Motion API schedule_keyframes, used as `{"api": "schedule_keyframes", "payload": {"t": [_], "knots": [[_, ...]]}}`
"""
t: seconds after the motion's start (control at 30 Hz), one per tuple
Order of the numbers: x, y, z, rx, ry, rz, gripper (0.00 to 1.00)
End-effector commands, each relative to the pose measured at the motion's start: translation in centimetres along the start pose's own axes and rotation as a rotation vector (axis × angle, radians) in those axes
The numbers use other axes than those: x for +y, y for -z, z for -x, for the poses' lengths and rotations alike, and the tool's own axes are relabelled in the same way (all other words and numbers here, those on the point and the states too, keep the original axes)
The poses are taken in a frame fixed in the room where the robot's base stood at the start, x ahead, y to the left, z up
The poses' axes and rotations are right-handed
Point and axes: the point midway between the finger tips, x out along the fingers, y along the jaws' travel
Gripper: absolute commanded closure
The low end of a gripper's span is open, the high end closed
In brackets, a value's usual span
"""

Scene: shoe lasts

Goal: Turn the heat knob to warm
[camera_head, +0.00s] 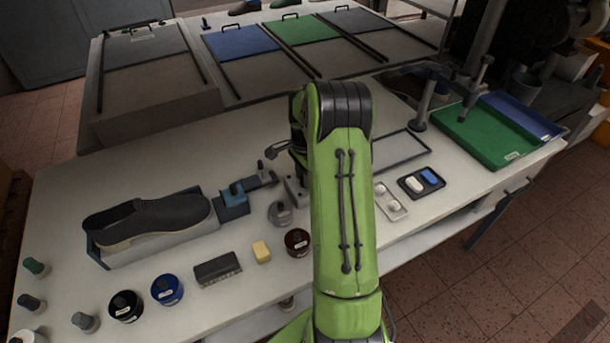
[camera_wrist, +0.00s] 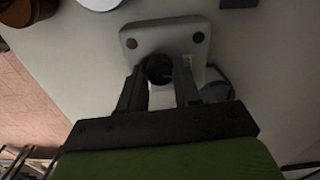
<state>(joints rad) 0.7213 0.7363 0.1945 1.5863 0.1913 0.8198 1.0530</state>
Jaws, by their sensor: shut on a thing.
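In the wrist view, a pale box (camera_wrist: 165,33) with rounded corners carries a round black knob (camera_wrist: 158,66). The knob's pointer and setting cannot be read. In the head view my green arm hides the knob and most of the box.
A dark shoe (camera_head: 150,220) rests in a holder at the left of the white table. A small black tray (camera_head: 424,183) and a green tray (camera_head: 485,135) are right of my arm.

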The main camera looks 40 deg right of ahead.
Motion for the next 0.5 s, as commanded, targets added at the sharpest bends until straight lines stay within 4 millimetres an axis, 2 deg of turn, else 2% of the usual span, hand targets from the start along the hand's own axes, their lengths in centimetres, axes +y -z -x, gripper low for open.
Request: {"api": "schedule_keyframes", "payload": {"t": [0.5], "knots": [[-0.12,0.01,0.03,0.0,0.004,-0.474,0.98]]}}
